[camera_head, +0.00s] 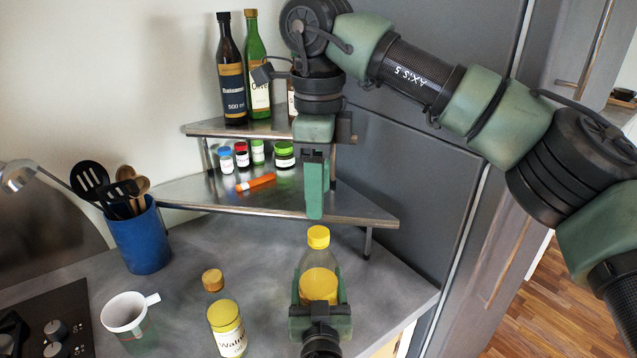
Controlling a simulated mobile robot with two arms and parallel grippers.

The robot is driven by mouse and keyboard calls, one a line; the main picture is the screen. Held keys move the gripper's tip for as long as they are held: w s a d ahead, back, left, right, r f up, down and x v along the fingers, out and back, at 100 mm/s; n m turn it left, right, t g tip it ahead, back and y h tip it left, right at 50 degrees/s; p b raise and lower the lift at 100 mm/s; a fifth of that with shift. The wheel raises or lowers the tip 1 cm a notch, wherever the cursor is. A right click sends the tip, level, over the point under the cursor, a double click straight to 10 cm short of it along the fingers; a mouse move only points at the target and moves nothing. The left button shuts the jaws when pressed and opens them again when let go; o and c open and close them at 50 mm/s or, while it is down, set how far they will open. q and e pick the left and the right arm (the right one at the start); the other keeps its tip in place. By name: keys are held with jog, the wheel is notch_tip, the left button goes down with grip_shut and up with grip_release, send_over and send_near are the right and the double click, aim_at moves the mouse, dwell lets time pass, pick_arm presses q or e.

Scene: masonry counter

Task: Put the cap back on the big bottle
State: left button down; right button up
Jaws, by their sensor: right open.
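A clear bottle (318,287) holding yellow liquid stands upright at the front of the counter. A yellow cap (318,236) sits on top of its neck, and I see no gap under it. My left gripper (320,298) comes from the bottom edge, with one finger on each side of the bottle's body, and is shut on it. My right gripper (315,200) points down above the cap, apart from it. It is open and empty. I see it edge-on, so one finger largely hides the other.
A walnut oil bottle (226,328) with a cork-coloured cap stands to the left. Beyond are a white funnel (124,311) and a blue utensil pot (139,240).

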aim_at(319, 232)
notch_tip(319, 232, down, 7)
jog(key=shift+f, duration=0.2)
dwell(0.3)
grip_shut()
jog(key=shift+o, duration=0.5)
grip_release()
notch_tip(319, 232, up, 12)
dwell(0.3)
